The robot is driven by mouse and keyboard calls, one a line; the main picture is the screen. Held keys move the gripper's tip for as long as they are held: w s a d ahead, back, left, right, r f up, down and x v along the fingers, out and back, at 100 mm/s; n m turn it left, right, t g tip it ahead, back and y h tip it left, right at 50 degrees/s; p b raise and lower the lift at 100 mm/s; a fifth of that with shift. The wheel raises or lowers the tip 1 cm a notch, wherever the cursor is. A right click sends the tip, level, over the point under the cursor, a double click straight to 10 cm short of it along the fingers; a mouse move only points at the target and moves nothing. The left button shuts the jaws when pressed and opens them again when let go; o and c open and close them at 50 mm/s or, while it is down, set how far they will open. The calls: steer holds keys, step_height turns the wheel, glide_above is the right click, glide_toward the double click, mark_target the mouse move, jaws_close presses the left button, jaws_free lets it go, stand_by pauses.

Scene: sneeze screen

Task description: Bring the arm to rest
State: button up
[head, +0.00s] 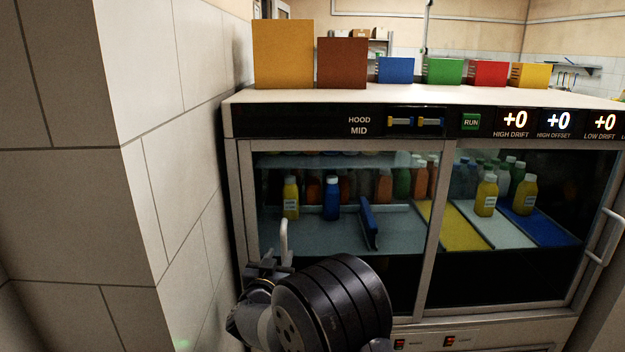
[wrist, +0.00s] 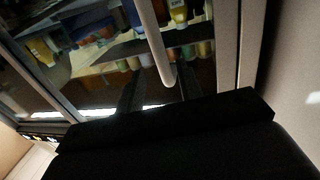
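My gripper (head: 272,264) is low at the left front of the glass cabinet, near the wall, with my dark arm link beside it. In the wrist view its two dark fingers (wrist: 157,84) stand apart, with visible gaps on both sides of the pale door handle (wrist: 155,45). The handle's end lies between the fingers in that view; whether either finger touches it I cannot tell. In the head view the handle (head: 284,238) rises just above the gripper. Nothing is held.
A tiled wall (head: 165,190) stands close on the left. The cabinet's left glass door shows a yellow bottle (head: 290,200), a blue bottle (head: 331,200) and a blue upright piece (head: 368,222) inside. Another handle (head: 605,238) is at the far right. Coloured boxes line the cabinet top (head: 420,95).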

mark_target(285, 246)
steer(key=w, duration=0.3)
steer(key=w+d, duration=0.1)
steer(key=w, duration=0.1)
steer(key=shift+w, duration=0.4)
steer(key=shift+d, duration=0.15)
